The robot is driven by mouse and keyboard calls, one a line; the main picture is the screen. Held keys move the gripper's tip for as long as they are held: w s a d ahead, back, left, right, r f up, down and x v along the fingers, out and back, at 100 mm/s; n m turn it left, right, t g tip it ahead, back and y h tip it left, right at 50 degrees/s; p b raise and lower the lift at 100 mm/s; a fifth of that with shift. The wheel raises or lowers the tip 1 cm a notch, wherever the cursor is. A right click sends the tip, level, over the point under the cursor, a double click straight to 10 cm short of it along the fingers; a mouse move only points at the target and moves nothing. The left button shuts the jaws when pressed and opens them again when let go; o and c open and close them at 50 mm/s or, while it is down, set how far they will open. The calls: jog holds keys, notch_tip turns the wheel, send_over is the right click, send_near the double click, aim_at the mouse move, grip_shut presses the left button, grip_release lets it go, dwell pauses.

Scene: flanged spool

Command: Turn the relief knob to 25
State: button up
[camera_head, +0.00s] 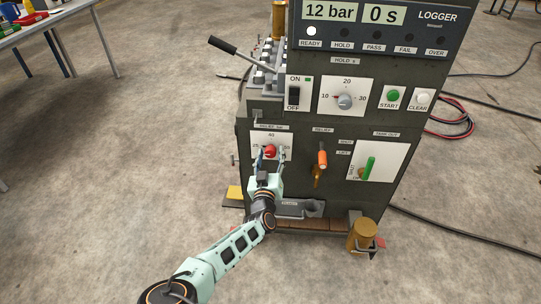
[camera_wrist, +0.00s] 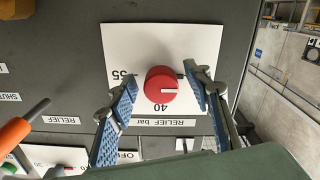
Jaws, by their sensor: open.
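The relief knob (camera_head: 270,150) is a round red knob on a white dial plate (camera_head: 258,142), on the left of the dark machine front. In the wrist view the red knob (camera_wrist: 161,84) is near the middle, and the picture is upside down. Its white pointer line points right there, opposite the 55 mark and away from 40. The 25 label is hidden in that view behind a finger. My gripper (camera_head: 271,158) is open in front of the dial. In the wrist view its blue-padded fingers (camera_wrist: 160,92) stand on both sides of the knob, with small gaps seemingly left.
An orange-handled lever (camera_head: 321,159) and a green-handled lever (camera_head: 369,167) are right of the dial. Above are an ON/OFF switch (camera_head: 294,95) and a grey timer knob (camera_head: 345,101). A brass cylinder (camera_head: 362,236) stands at the lower right.

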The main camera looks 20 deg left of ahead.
jog(key=v, duration=1.2)
